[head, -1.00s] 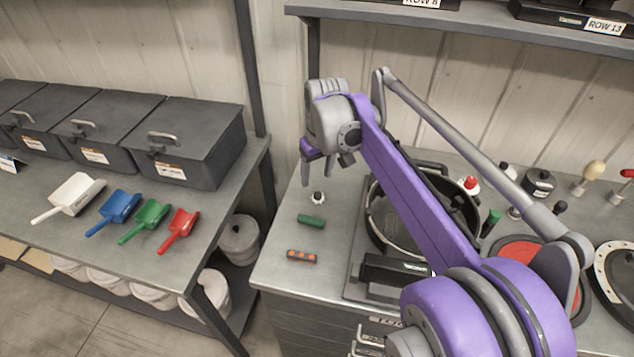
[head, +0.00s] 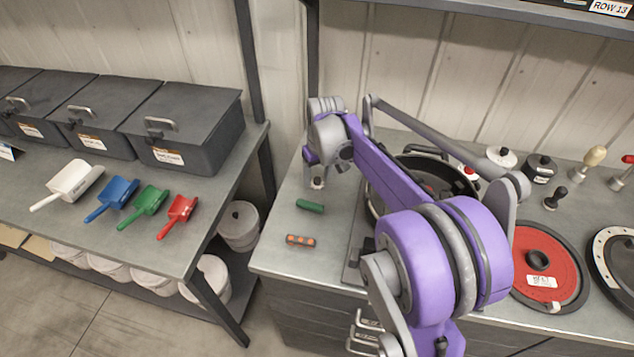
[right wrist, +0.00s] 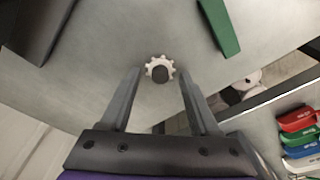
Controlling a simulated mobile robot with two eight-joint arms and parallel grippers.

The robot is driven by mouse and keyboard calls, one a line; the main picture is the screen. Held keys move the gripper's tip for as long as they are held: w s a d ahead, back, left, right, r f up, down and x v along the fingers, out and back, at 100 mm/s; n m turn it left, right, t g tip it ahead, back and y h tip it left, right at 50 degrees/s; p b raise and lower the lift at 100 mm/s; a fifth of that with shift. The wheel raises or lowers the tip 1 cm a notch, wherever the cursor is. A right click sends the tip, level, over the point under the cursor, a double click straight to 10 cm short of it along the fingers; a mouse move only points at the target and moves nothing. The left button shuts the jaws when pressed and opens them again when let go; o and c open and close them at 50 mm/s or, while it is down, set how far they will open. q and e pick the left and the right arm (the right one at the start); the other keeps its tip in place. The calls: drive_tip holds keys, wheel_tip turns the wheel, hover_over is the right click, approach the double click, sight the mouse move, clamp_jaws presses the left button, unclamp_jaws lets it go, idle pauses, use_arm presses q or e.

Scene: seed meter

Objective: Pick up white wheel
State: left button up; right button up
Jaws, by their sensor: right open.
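The white wheel (right wrist: 160,69) is a small toothed wheel with a dark centre, lying on the grey bench top. In the head view the white wheel (head: 317,183) shows just below my right gripper (head: 325,171), partly covered by it. In the right wrist view my right gripper (right wrist: 158,85) is open, with a finger on each side of the line to the wheel and nothing held. The wheel appears between and just beyond the fingertips; I cannot tell the exact height gap. My left gripper is not in view.
A round black housing (head: 470,185) stands to the right, beside my arm. A red disc (head: 540,262) lies farther right. Bench space left of the wheel is clear.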

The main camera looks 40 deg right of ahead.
drive_tip(key=shift+f, duration=0.1)
drive_tip(key=shift+c, duration=0.3)
clamp_jaws()
